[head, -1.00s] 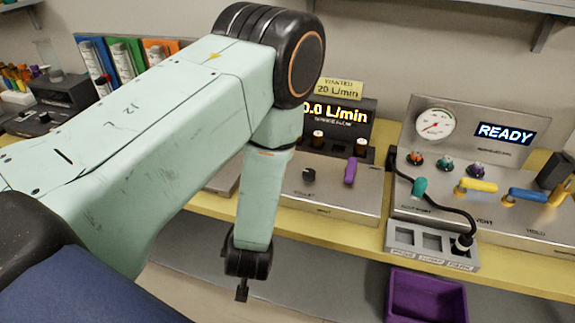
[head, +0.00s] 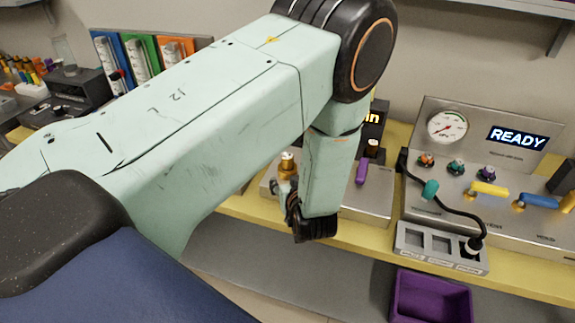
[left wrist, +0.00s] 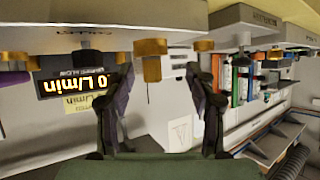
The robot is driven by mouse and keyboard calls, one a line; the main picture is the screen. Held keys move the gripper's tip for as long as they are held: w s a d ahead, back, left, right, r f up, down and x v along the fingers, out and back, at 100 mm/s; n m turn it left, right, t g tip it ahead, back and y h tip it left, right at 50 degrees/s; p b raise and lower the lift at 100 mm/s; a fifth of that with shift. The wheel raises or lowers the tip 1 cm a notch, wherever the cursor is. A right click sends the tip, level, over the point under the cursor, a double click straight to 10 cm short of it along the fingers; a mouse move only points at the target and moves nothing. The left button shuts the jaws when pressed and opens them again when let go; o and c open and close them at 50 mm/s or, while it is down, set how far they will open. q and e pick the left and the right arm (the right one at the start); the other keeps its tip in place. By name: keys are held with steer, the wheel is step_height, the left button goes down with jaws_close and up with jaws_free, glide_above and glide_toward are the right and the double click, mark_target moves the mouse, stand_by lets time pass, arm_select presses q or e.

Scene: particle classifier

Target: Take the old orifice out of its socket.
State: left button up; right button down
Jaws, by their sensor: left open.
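A brass fitting (head: 287,163) with a pale top stands upright on the steel flow box (head: 368,203); it looks like the old orifice, though its socket is hidden from me. My left gripper (head: 287,194) is open just in front of and below its head, partly hidden by my wrist. In the left wrist view, which is upside down, the fitting (left wrist: 151,68) shows between the two open fingers (left wrist: 160,74). I cannot tell whether they touch it. My right gripper is not in view.
The flow display (left wrist: 75,82) is mostly behind my arm in the head view. A grey three-slot holder (head: 440,250) and purple bin (head: 430,298) are further right.

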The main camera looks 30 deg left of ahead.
mark_target(289, 163)
arm_select(q)
steer(key=shift+w+r+n+y, duration=0.6)
steer(key=shift+w+r, duration=0.4)
steer(key=shift+r, duration=0.25)
steer(key=shift+d+x, duration=0.25)
steer(key=shift+x, duration=3.45)
steer(key=shift+w+a+f, duration=0.1)
steer(key=shift+w+f, duration=0.1)
steer(key=shift+w, duration=0.05)
steer(key=shift+c, duration=0.2)
steer(key=shift+r, duration=0.1)
steer(key=c, duration=0.6)
jaws_close()
